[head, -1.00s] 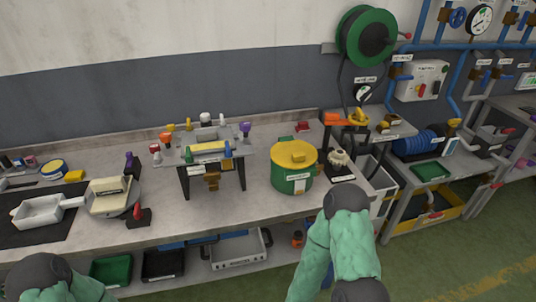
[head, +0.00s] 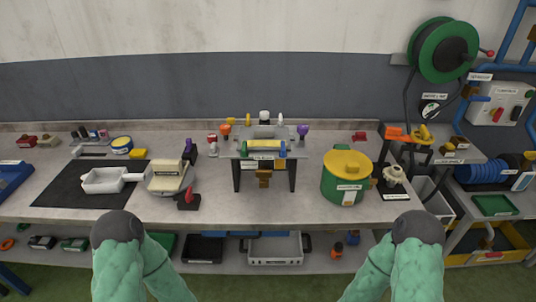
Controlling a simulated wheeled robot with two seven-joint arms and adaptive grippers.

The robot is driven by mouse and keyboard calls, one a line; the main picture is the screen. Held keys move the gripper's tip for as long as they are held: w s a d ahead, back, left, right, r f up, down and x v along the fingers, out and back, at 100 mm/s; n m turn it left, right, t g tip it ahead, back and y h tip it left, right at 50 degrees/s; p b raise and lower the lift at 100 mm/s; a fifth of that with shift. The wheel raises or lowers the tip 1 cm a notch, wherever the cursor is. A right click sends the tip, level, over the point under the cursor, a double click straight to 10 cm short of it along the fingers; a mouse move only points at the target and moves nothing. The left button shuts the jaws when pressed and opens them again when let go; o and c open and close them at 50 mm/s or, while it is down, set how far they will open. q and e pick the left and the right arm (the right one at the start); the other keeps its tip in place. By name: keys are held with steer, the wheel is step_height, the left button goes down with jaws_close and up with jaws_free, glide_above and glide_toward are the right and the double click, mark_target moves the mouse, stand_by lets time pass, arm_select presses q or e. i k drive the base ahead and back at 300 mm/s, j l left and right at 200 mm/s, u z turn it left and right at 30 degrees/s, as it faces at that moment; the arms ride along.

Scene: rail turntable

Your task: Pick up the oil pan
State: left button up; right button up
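No label that I can read says which thing is the oil pan. A white, open, square pan with a short handle (head: 103,180) lies on a black mat (head: 62,196) at the left of the bench. A wide grey tray with dark side handles (head: 275,248) sits on the shelf under the bench, near the middle. Both of my green-sleeved arms show at the bottom, ending in dark rounded joints. Neither gripper can be seen, and both arms are clear of the pan and the tray.
The bench (head: 240,207) also holds a white scale-like device (head: 170,178), a small grey stand (head: 264,150) and a green pot with a yellow lid (head: 347,178). A black tray (head: 203,250) stands beside the grey one. A hose reel (head: 443,50) hangs at right.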

mark_target(109, 180)
steer(key=u, duration=1.3)
